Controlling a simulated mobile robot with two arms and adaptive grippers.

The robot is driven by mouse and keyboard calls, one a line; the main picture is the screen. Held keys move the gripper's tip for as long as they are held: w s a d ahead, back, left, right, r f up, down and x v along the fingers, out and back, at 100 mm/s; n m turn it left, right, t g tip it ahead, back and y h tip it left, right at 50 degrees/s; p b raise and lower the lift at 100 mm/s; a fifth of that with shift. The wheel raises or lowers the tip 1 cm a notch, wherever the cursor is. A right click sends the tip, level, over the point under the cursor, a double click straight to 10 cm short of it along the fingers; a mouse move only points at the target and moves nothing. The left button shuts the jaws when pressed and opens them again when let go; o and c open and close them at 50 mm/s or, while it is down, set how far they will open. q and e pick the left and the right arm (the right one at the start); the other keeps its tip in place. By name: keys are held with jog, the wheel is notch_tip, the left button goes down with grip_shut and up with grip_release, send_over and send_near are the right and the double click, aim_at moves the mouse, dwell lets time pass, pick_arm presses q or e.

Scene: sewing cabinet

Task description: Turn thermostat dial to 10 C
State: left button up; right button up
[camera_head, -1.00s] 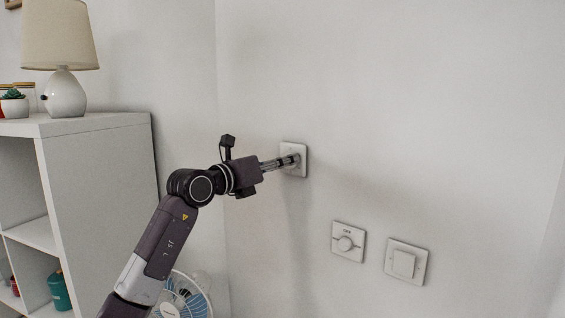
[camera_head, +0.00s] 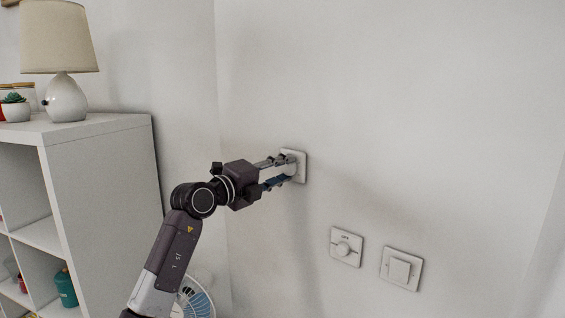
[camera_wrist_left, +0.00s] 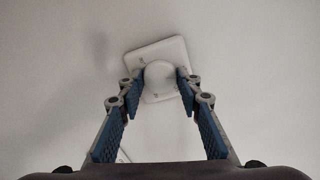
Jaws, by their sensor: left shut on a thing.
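The thermostat is a white square plate (camera_head: 301,160) on the wall, partly hidden behind my left gripper in the head view. My left gripper (camera_head: 289,168) reaches it from the left, with its fingertips at the plate. In the left wrist view the round white dial (camera_wrist_left: 159,75) sits between the two blue-padded fingertips of the left gripper (camera_wrist_left: 158,88), which is shut on it. The plate (camera_wrist_left: 171,48) looks tilted in that view. The marks on the dial are too small to read. My right gripper is not in view.
A white shelf unit (camera_head: 105,190) with a lamp (camera_head: 66,98) stands at left. A fan (camera_head: 196,300) is low behind my arm.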

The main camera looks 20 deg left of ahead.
pick_arm(q)
jog(key=shift+n+p, duration=1)
jog(key=shift+n, duration=0.2)
jog(key=shift+f, duration=0.1)
jog(key=o, duration=1.2)
jog(key=shift+c, duration=0.2)
jog(key=v, duration=1.2)
